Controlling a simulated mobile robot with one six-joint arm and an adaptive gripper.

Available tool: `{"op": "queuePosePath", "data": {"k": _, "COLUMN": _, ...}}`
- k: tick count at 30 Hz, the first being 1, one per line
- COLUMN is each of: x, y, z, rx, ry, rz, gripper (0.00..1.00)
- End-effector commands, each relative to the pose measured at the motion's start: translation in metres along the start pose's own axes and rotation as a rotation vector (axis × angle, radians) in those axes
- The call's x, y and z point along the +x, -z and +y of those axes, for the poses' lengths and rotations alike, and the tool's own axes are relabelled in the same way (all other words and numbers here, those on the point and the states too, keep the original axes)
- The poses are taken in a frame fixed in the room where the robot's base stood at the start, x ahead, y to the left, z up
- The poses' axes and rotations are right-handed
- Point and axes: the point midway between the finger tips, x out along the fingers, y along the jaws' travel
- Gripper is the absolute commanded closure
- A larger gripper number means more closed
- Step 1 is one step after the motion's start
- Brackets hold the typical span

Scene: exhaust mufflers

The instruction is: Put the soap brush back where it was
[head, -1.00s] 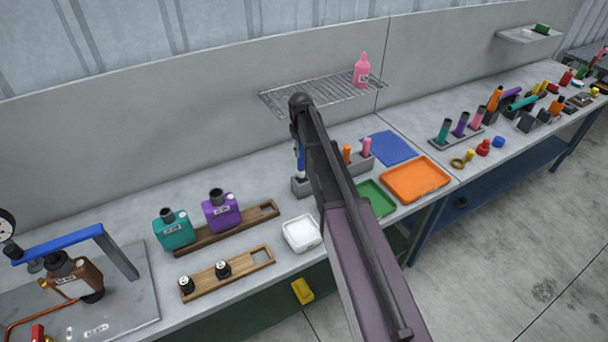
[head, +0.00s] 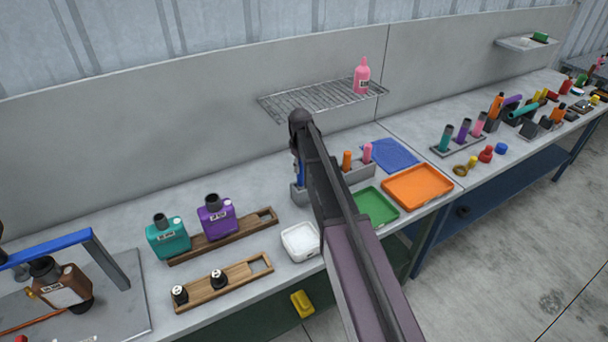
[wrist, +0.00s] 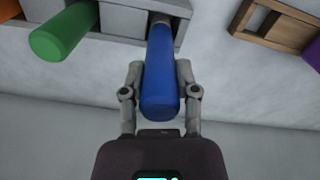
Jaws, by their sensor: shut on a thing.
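The soap brush, seen as a thick blue handle (wrist: 160,75), is between the two fingers of my gripper (wrist: 160,88), which is shut on it. Its lower end meets the end slot of a grey block holder (wrist: 118,20); its bristles are hidden. In the head view the blue handle (head: 300,173) stands about upright just above the left end of the holder (head: 298,193). My arm hides most of the gripper and the middle of the holder there.
Green (wrist: 64,32) and orange handles stand in the same holder; a pink handle (head: 367,152) also shows. A wire shelf (head: 310,101) with a pink bottle (head: 361,77) is above. A white dish (head: 299,242), green tray (head: 376,206) and wooden racks (head: 222,237) are nearby.

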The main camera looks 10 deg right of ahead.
Motion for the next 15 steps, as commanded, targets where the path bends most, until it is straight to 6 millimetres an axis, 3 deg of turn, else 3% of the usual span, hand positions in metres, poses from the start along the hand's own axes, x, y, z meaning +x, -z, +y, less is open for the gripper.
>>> {"op": "queuePosePath", "data": {"k": 15, "x": 0.035, "y": 0.001, "z": -0.001, "rx": -0.001, "ry": 0.0, "rz": 0.0, "gripper": 1.0}}
